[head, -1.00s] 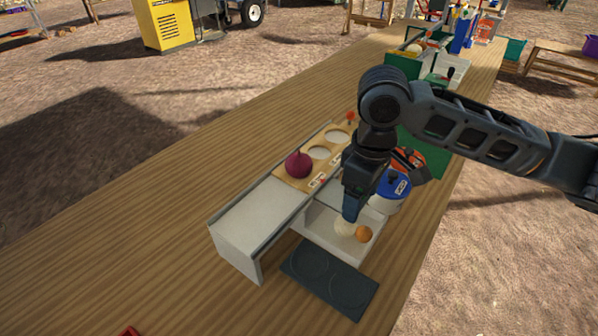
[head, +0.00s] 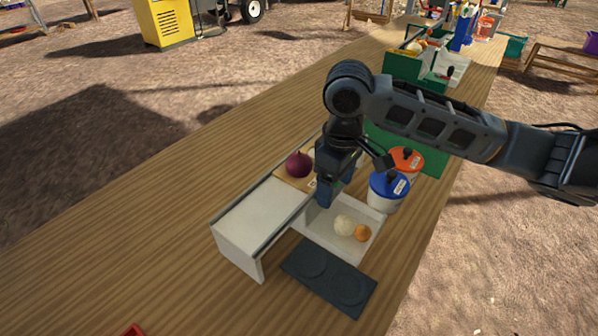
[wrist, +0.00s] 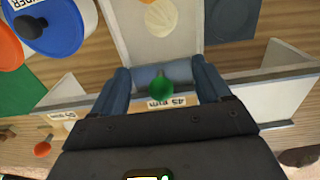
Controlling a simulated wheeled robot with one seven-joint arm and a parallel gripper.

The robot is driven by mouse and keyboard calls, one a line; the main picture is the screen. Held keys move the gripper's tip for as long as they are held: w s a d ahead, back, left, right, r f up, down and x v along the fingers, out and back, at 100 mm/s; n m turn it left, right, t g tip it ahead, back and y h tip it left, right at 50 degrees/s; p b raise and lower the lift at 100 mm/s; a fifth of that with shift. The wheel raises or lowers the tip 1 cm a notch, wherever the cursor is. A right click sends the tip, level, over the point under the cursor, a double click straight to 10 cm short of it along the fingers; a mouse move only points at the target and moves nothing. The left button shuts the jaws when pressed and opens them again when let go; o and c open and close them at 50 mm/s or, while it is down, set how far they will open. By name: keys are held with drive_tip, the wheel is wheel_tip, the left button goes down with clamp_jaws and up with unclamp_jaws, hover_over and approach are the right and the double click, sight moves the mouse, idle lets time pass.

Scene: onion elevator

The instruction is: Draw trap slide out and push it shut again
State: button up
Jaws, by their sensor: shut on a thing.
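The trap slide is not clear as a separate plate. A green knob (wrist: 161,88) shows between my fingers in the wrist view, beside a white "45 mm" label (wrist: 173,102). My gripper (head: 323,197) is shut on this knob at the near side of the wooden sorting board (head: 290,181), at the inner edge of the white tray (head: 318,226). The fingers and wrist hide most of the board and its openings in the head view. A red-purple onion (head: 299,164) rests on the board. A white onion (head: 344,225) and an orange-brown onion (head: 363,233) lie in the tray.
A white covered chute (head: 257,220) adjoins the board. A dark two-circle mat (head: 328,277) lies in front of the tray. Blue-lidded (head: 389,186) and orange-lidded (head: 407,160) containers stand close right of my gripper. The table's left side is bare.

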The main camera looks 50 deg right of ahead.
drive_tip(key=shift+w, duration=0.3)
drive_tip(key=o, duration=1.1)
drive_tip(key=shift+r, duration=0.15)
drive_tip(key=shift+r+p, duration=2.6)
drive_tip(key=shift+r, duration=0.3)
